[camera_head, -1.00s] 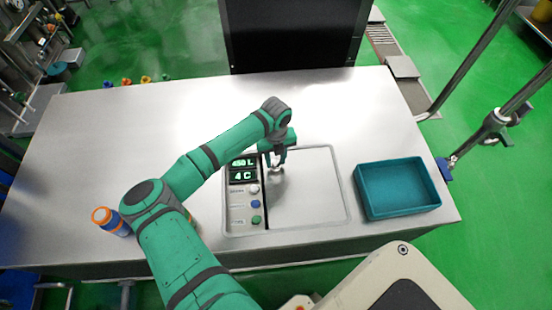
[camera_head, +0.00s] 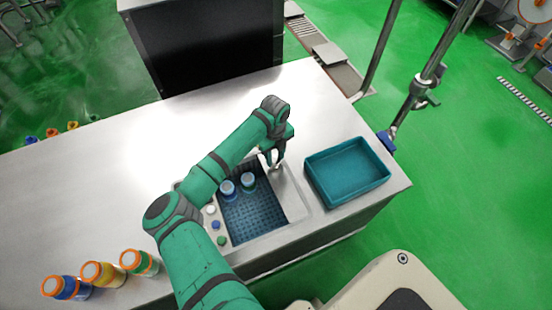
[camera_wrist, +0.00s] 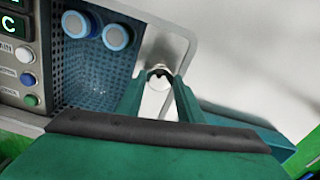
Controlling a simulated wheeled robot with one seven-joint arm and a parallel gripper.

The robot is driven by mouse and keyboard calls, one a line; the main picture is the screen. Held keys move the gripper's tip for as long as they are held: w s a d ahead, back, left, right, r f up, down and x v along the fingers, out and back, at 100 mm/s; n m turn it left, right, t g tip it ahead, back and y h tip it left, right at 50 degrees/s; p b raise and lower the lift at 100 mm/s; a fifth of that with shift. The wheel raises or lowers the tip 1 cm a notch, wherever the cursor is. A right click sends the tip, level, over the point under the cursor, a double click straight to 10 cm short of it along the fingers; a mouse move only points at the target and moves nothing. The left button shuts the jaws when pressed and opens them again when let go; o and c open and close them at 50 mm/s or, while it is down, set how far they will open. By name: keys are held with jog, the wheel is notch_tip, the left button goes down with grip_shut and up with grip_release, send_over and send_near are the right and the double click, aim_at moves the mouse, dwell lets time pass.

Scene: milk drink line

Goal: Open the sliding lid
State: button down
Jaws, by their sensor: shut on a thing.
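The sliding lid (camera_head: 287,197) is a pale grey panel pushed to the right side of the cooler, and it also shows in the wrist view (camera_wrist: 152,104). The cooler is open at its left and middle, showing a blue perforated well (camera_head: 252,218). Two bottles with pale blue tops (camera_head: 228,188) (camera_head: 248,180) stand at the well's back. My gripper (camera_head: 275,162) is at the lid's left part, shut on its round metal handle (camera_wrist: 160,71). The fingers partly hide the handle.
A control panel with white, blue (camera_head: 215,225) and green buttons borders the well at left. An empty teal bin (camera_head: 346,172) stands close to the right of the cooler. The back of the tabletop is clear.

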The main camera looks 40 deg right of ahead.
jog(key=shift+s+d, duration=0.15)
jog(key=shift+d, duration=0.2)
jog(key=c, duration=1.2)
grip_release()
jog(key=shift+r, duration=0.1)
notch_tip(320, 180, up, 11)
jog(key=shift+f, duration=0.2)
